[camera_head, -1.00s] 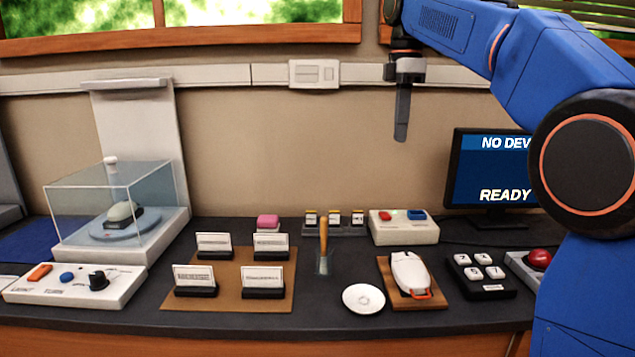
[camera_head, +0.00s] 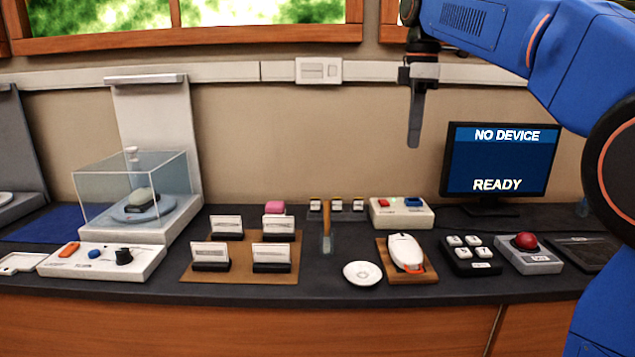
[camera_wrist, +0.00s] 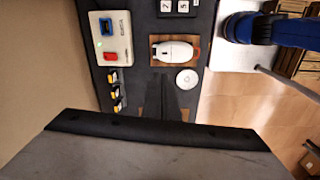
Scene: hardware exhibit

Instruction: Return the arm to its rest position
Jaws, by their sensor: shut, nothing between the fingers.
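My gripper (camera_head: 415,118) hangs high above the back of the counter, in front of the wall and left of the monitor. Its fingers point down and are closed together with nothing between them. My blue arm (camera_head: 590,60) reaches in from the right side of the head view. In the wrist view the dark fingers (camera_wrist: 172,98) extend over the counter, clear of the objects below.
The counter (camera_head: 350,293) holds a white mouse (camera_head: 406,252) on a wooden pad, a white disc (camera_head: 362,273), a red button box (camera_head: 525,242), a monitor (camera_head: 499,163), several label cards and a glass case (camera_head: 135,190). The air around my gripper is free.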

